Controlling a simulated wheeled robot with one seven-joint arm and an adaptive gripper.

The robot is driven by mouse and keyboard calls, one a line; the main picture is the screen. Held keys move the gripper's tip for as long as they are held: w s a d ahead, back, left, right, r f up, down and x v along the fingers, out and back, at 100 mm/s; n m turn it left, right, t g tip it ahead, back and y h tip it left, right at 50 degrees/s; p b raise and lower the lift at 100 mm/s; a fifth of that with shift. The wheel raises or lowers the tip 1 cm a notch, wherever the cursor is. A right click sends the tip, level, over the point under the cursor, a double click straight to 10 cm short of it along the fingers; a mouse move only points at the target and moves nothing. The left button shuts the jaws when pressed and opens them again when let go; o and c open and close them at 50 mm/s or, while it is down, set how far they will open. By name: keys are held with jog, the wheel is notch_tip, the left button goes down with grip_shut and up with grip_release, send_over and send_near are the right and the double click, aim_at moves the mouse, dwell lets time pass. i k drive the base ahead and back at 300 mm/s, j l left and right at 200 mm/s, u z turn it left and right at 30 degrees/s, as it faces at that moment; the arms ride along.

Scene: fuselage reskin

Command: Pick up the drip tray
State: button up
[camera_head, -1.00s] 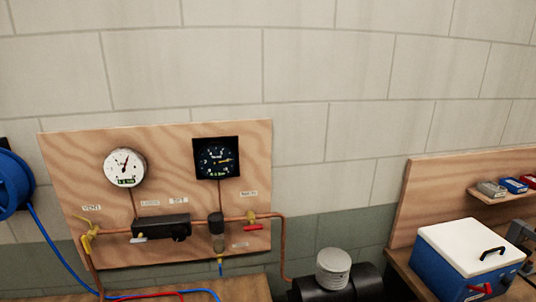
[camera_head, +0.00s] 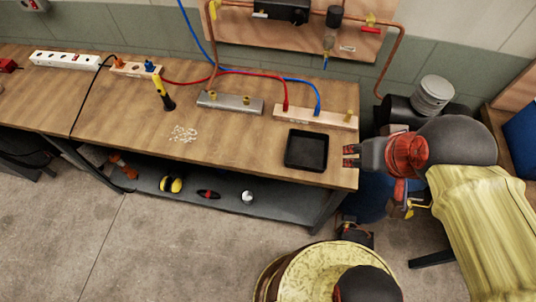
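The drip tray (camera_head: 306,163) appears to be the shallow black square tray lying flat near the right end of the wooden workbench, close to its front edge. It looks empty. My gripper (camera_head: 349,156) is at the right end of the bench, just right of the tray, with its fingers pointing left toward it. A small gap seems to separate the fingers from the tray's right rim. The fingers are small and dark here, and I cannot tell how far apart they are. Nothing is visibly held.
Behind the tray stands a wooden block (camera_head: 300,114) with red and blue hoses. A metal manifold bar (camera_head: 230,103), a yellow-black screwdriver (camera_head: 164,92) and white scraps (camera_head: 183,133) lie to the left. A lower shelf (camera_head: 285,203) holds small items. A grey canister (camera_head: 433,94) stands right of the bench.

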aim_at(306, 150)
jog(key=j+u, duration=0.2)
jog(key=l+z, duration=0.1)
jog(key=z, duration=0.45)
jog(key=k+j+z, duration=0.45)
jog(key=z, duration=0.25)
jog(key=k+z, duration=0.3)
jog(key=k+j, duration=0.05)
jog(key=k, duration=0.05)
